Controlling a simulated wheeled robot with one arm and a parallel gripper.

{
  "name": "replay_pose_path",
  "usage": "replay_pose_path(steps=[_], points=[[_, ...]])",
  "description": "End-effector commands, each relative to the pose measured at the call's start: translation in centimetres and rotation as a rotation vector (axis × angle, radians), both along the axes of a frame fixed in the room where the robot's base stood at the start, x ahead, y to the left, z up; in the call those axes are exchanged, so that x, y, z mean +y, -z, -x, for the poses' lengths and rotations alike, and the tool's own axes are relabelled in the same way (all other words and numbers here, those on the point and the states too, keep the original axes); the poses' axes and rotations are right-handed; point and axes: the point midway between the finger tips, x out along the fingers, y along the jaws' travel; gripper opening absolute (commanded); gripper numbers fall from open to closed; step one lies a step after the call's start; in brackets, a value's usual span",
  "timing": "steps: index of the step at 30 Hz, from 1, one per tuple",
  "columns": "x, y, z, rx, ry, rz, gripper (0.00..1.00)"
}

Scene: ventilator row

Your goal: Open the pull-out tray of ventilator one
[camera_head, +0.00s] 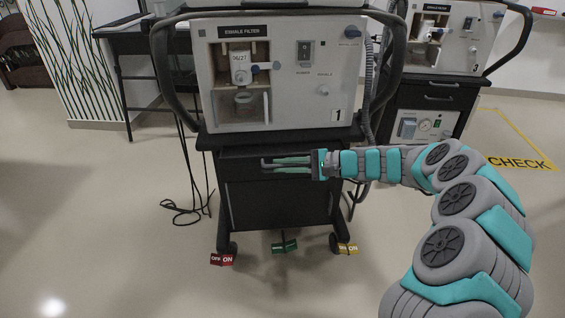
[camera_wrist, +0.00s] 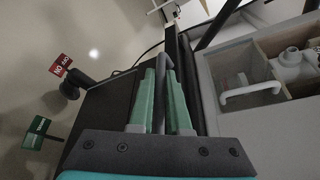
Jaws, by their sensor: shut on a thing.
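Ventilator one (camera_head: 290,104), a pale unit marked 1 and "EXHALE FILTER", stands on a dark wheeled cart. The dark pull-out tray (camera_head: 237,157) is just below it, and its front looks about flush with the cart; any small gap is too dark to tell. My gripper (camera_head: 268,165) reaches in from the right across the tray front. In the wrist view, its green fingers (camera_wrist: 164,84) are shut on a grey bar, the tray handle (camera_wrist: 159,105), which runs lengthwise between them. The handle is mostly hidden by the fingers in the head view.
Ventilator three (camera_head: 465,40) stands on its own cart at the back right. Red, green and yellow tags (camera_head: 285,247) mark the cart's foot. A loose black cable (camera_head: 185,210) lies left of the cart. The floor in front is clear.

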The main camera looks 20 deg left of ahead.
Motion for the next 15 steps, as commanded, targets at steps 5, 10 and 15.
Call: replay_pose_path(steps=[5,10,15], points=[[-1.8,0.2,3.7,0.002,-0.002,-0.004,0.0],[-3.3,0.2,6.9,0.0,-0.002,-0.003,0.0],[-4.5,0.1,9.3,-0.001,0.0,-0.001,0.0]])
